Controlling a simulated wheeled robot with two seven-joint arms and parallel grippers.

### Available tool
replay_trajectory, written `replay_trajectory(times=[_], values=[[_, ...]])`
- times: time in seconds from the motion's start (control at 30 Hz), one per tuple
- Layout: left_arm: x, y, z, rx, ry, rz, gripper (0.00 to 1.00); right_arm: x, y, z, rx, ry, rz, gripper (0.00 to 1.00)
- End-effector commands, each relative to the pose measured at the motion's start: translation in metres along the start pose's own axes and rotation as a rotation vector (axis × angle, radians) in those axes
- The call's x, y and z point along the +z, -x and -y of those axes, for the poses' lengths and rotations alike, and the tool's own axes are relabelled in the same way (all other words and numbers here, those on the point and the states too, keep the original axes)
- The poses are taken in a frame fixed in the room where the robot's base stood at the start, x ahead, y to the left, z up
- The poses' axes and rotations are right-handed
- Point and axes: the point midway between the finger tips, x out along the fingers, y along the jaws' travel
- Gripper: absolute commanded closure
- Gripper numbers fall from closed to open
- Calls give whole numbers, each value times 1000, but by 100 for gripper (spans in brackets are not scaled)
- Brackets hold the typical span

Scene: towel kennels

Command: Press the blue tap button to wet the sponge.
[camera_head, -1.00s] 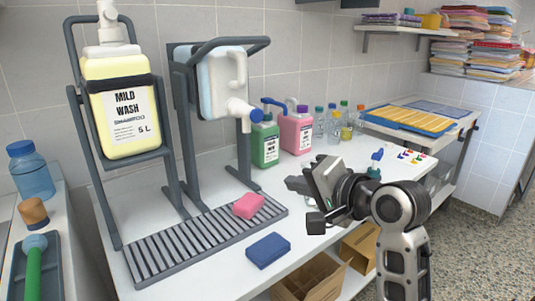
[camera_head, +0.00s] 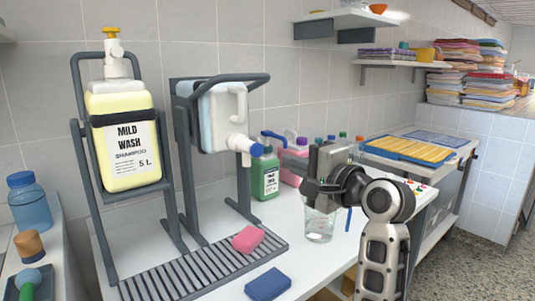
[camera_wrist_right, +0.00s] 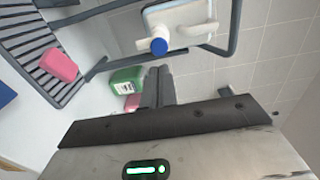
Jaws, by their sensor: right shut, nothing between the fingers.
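The blue tap button (camera_head: 247,147) is on the white spout of a translucent jug (camera_head: 215,115) in a grey stand. It also shows in the right wrist view (camera_wrist_right: 159,46), beyond the fingertips. A pink sponge (camera_head: 248,238) lies on the slatted drain grate (camera_head: 205,268) below and near the tap. A blue sponge (camera_head: 268,285) lies on the white table in front of the grate. My right gripper (camera_head: 308,189) is shut and empty, to the right of and lower than the button in the picture, apart from it. My left gripper is out of view.
A yellow shampoo jug (camera_head: 128,155) stands in its own frame at left. A green bottle (camera_head: 265,176) and a pink jug (camera_head: 294,162) stand between the tap and my right gripper. A clear cup (camera_head: 320,226) shows below the gripper. Small bottles stand behind.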

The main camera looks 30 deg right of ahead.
Motion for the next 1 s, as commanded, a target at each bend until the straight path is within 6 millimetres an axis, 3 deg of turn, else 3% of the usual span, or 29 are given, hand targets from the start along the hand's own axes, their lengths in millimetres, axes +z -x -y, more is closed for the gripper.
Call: replay_trajectory(times=[0.2, 0.4, 0.6, 1.0], values=[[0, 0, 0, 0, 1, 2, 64, 0, -47, 0, 2, -2, 2, 100], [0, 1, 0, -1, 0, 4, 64, 0, -73, 0, 1, -1, 0, 100], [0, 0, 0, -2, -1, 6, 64, 0, -82, 0, 0, 0, 0, 100], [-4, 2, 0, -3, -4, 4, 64, -7, -81, 1, 3, 0, -14, 100]])
